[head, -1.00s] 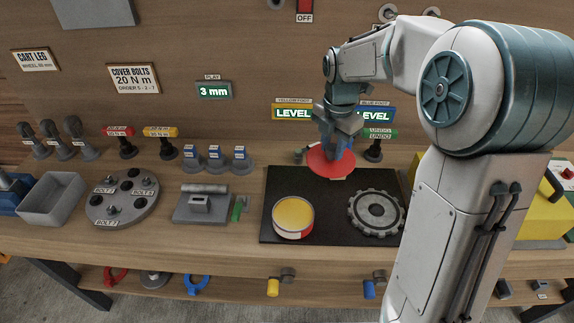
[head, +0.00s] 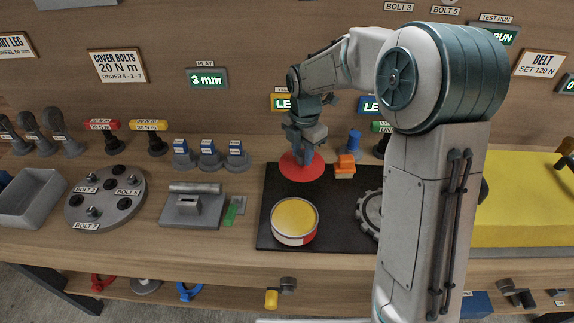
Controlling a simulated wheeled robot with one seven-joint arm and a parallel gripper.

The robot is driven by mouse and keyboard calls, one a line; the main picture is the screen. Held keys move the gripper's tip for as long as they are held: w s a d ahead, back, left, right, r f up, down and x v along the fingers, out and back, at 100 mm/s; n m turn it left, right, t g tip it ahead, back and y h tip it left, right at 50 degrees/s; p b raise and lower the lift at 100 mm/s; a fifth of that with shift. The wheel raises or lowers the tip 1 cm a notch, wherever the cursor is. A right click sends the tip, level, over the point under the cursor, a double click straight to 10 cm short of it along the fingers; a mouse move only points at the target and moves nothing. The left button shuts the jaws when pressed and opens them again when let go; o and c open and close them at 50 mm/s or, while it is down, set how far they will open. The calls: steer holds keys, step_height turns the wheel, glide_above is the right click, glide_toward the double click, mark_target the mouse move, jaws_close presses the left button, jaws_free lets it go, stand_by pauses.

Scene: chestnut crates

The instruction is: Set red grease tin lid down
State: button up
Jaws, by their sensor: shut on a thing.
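The red grease tin lid (head: 301,170) is a flat red disc at the back left of the black mat (head: 275,243). My gripper (head: 304,157) points down and is shut on the lid from above. The lid is over or on the mat's back edge; I cannot tell whether it touches the surface. The open grease tin (head: 295,221), with yellow grease inside and a red and white side, stands on the mat in front of the lid.
An orange block (head: 345,166) stands close to the right of the lid. A grey gear (head: 368,214) lies on the mat, partly hidden by my arm. A yellow machine (head: 525,205) is at the right.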

mark_target(287, 159)
steer(key=a+f, duration=0.1)
steer(key=w+a, duration=0.1)
steer(key=a+f, duration=0.1)
steer(key=a, duration=0.1)
steer(key=shift+w+f+p, duration=0.15)
steer(key=shift+f+p, duration=0.15)
steer(key=shift+f, duration=1.95)
steer(key=shift+f, duration=0.2)
steer(key=o, duration=1)
steer(key=shift+r, duration=0.15)
